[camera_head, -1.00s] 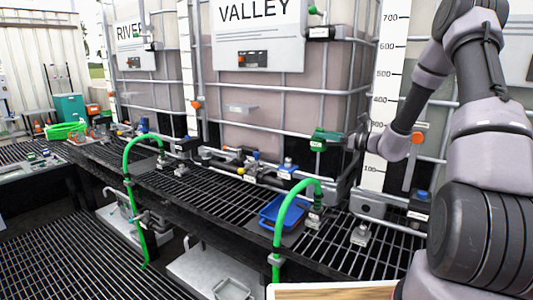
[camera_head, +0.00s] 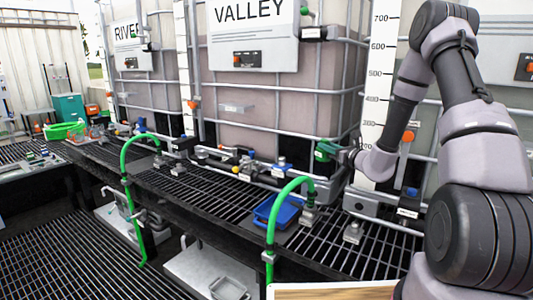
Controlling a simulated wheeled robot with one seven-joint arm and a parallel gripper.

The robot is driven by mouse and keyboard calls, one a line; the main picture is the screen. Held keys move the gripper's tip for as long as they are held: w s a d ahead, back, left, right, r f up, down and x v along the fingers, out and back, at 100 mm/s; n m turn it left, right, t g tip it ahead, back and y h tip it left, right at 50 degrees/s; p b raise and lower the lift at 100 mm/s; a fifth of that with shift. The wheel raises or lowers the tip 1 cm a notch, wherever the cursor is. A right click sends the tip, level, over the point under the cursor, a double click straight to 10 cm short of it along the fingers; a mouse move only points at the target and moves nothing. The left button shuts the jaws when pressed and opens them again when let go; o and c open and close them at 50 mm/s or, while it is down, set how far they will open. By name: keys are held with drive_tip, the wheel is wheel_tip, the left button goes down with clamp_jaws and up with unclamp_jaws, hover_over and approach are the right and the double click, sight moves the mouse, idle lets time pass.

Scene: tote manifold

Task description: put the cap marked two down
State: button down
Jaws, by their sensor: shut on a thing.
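My gripper (camera_head: 345,155) is at the right of centre, in front of the edge of the VALLEY tank. It is shut on a green cap (camera_head: 325,150) and holds it above the grated bench (camera_head: 345,262). The cap has a pale label, but its marking is too small to read. The gripper's fingers are small and partly hidden by the cap and my wrist. A blue tray (camera_head: 259,218) sits on the bench, below and to the left of the cap.
Green hoops (camera_head: 272,230) stand at the bench's front edge, one near the tray. Pipes and valves (camera_head: 245,170) run along the tank bases behind. A small metal fitting (camera_head: 353,232) stands on the grating at right. A white-scaled gauge strip (camera_head: 375,90) stands behind my arm.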

drive_tip(key=s+d+f+m+t+h, duration=0.25)
drive_tip(key=d+f+m+h, duration=0.25)
drive_tip(key=f+h, duration=0.3)
drive_tip(key=s+d+r, duration=0.1)
drive_tip(key=s, duration=0.4)
drive_tip(key=shift+s+r+m+h, duration=0.3)
drive_tip(key=shift+s+m+h, duration=0.1)
drive_tip(key=shift+s, duration=0.1)
